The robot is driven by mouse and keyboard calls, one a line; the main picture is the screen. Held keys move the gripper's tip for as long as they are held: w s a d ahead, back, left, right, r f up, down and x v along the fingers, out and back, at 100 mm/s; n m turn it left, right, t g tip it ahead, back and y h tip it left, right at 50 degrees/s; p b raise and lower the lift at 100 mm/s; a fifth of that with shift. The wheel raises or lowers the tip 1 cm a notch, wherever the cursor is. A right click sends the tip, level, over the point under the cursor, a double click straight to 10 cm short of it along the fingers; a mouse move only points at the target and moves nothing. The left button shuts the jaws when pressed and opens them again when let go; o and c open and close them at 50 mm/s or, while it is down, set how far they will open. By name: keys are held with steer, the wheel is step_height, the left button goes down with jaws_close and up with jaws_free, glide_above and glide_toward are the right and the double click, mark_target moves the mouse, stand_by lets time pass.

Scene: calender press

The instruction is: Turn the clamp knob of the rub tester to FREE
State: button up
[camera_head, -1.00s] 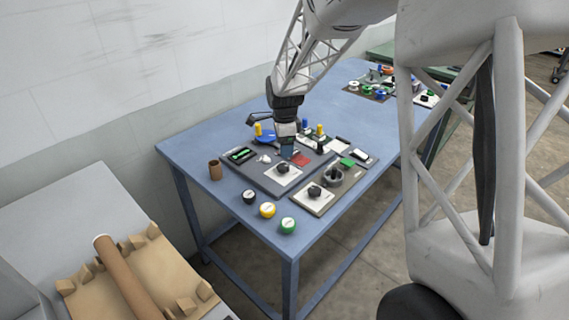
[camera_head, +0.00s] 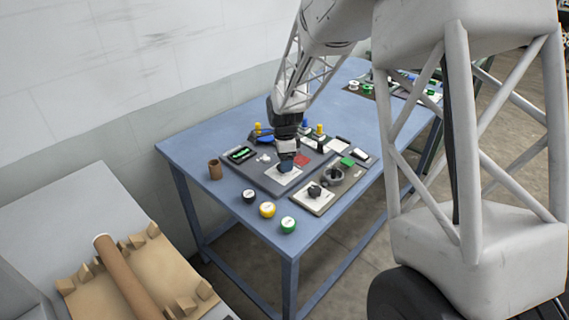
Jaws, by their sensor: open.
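My gripper (camera_head: 286,166) is open and points straight down over a white dial plate (camera_head: 284,179) on the dark grey base board (camera_head: 262,174). The black knob of that plate is hidden behind my fingers; I cannot tell whether they touch it. A second black knob (camera_head: 314,191) stands uncovered on a pale plate (camera_head: 313,204) at the board's near right. The lettering on both plates is too small to read, so FREE cannot be made out, nor which knob is the rub tester's clamp.
Black (camera_head: 249,196), yellow (camera_head: 267,210) and green (camera_head: 288,225) round pieces lie along the near edge of the blue table (camera_head: 200,148). A grey round part (camera_head: 333,176) and green block (camera_head: 347,161) are close on the right.

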steer(key=shift+f, duration=0.9)
steer(key=shift+c, duration=0.3)
steer(key=c, duration=0.9)
steer(key=shift+o, duration=0.2)
